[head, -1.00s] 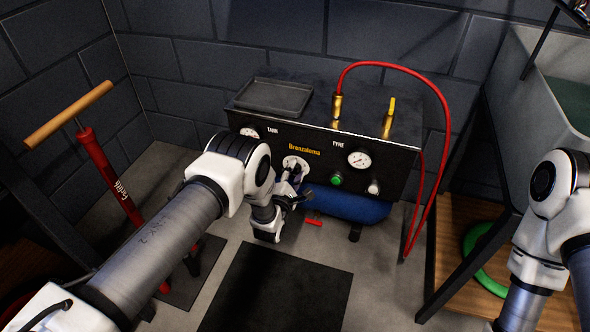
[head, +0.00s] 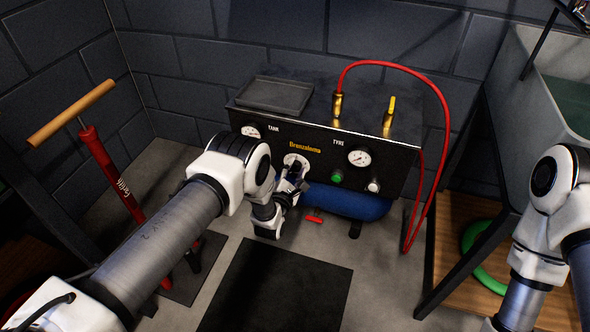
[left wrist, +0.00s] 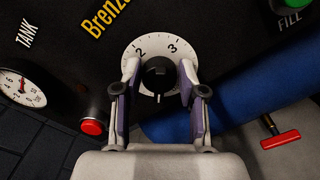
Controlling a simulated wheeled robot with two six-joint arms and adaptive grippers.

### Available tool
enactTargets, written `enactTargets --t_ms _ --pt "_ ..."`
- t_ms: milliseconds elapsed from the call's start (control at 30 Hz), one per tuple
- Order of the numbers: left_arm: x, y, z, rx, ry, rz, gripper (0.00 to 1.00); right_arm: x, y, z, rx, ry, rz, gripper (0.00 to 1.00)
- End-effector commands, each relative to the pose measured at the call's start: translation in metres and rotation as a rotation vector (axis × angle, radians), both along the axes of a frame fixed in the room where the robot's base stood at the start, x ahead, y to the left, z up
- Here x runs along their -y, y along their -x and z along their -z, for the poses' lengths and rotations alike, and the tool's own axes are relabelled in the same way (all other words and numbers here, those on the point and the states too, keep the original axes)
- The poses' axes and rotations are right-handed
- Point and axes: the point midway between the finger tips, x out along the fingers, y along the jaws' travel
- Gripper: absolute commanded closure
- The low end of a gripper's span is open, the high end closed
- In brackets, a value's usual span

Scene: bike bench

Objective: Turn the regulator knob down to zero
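The regulator knob (left wrist: 158,72) is black and sits on a white dial (left wrist: 159,47) marked 2 and 3 on the compressor's front panel. Its white pointer mark faces the bottom of the left wrist view. My left gripper (left wrist: 159,80) has one purple-padded finger on each side of the knob, with a visible gap on both sides. In the head view my left gripper (head: 292,178) is in front of the dial (head: 296,162) and hides most of the knob. My right arm is at the right edge of the head view; its gripper is out of frame.
Beside the knob are a red button (left wrist: 93,127), the tank gauge (left wrist: 20,88) and a green button (head: 337,177). A tyre gauge (head: 359,158) is further right. A red hose (head: 440,100) loops over the box. A red floor pump (head: 110,170) stands left.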

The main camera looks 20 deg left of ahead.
Motion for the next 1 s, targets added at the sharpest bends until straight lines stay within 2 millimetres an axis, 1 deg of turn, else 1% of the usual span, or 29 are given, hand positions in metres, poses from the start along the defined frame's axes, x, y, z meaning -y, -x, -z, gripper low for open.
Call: enactTargets --t_ms 300,433,567,700,800,900,1000 --pt "0.000 0.000 0.000 0.000 -0.001 0.000 0.37 0.000 0.000 0.000 0.000 0.000 0.000 1.00" --pt "0.000 0.007 0.000 -0.001 -0.001 0.001 0.37 0.000 0.000 0.000 0.000 0.000 0.000 1.00" --pt "-0.001 0.032 0.001 -0.004 -0.002 0.000 0.37 0.000 0.000 0.000 0.000 0.000 0.000 1.00" --pt "-0.002 0.069 0.001 -0.005 -0.002 0.001 0.37 0.000 0.000 0.000 0.000 0.000 0.000 1.00" --pt "-0.003 0.093 0.001 -0.005 -0.002 0.001 0.37 0.000 0.000 0.000 0.000 0.000 0.000 1.00" --pt "-0.004 0.110 0.001 -0.003 -0.001 0.001 0.37 0.000 0.000 0.000 0.000 0.000 0.000 1.00" --pt "-0.004 0.119 0.000 -0.001 -0.001 0.001 0.37 0.000 0.000 0.000 0.000 0.000 0.000 1.00"
